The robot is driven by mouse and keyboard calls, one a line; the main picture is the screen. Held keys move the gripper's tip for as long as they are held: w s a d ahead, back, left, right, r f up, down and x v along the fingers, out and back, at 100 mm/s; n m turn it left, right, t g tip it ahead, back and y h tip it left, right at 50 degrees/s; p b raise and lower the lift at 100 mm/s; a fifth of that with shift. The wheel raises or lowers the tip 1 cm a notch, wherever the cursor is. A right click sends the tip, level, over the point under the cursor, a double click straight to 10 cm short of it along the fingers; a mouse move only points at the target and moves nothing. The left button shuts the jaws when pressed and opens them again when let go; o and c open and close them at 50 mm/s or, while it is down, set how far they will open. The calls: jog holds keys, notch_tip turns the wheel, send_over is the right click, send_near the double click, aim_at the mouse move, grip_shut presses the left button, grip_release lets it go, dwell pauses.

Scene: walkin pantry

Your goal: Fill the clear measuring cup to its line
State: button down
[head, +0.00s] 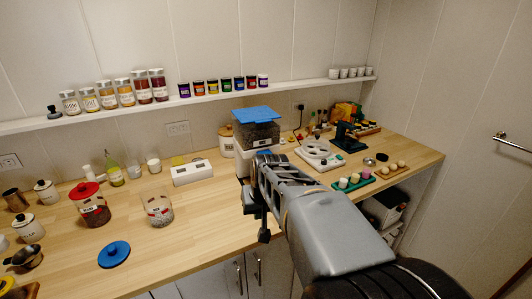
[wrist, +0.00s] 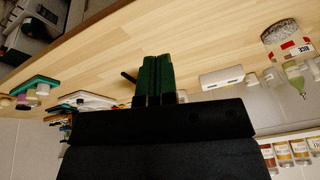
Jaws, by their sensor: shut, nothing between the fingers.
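My gripper (wrist: 157,62) shows in the wrist view with its two dark green fingers together and nothing between them. In the head view its arm end covers the front of a dispenser (head: 258,131) with a blue lid and dark grains in a clear hopper. The dispenser's outlet and whatever stands under it are hidden. I cannot pick out a clear measuring cup for certain. An open clear jar (head: 159,209) with red marks and pale grains stands on the counter at left. It also shows upside down in the wrist view (wrist: 283,36), with a label reading RICE.
A red-lidded jar (head: 91,206) and a loose blue lid (head: 114,254) are at left. A white box (head: 192,172) stands at the back. A white scale-like device (head: 318,155) and a green tray (head: 352,182) are right of my arm. The front middle counter is mostly clear.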

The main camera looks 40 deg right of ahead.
jog(key=w+d+r+n+t, duration=0.1)
jog(key=w+d+r+t, duration=0.1)
jog(key=w+d+r, duration=0.3)
jog(key=w+d+r+n+t, duration=0.1)
jog(key=w+d+r+t, duration=0.2)
jog(key=w+d+r, duration=0.3)
jog(key=d+r, duration=0.4)
jog(key=r, duration=0.1)
jog(key=shift+w+n+h, duration=0.2)
jog(key=shift+n+h, duration=0.1)
jog(key=p, duration=0.2)
send_over(268, 150)
jog(key=s+a, duration=0.3)
jog(key=f, duration=0.7)
jog(key=shift+s+d+f, duration=0.1)
jog(key=shift+d, duration=0.15)
notch_tip(268, 150, down, 2)
jog(key=shift+s+f, duration=0.1)
jog(key=shift+f, duration=0.8)
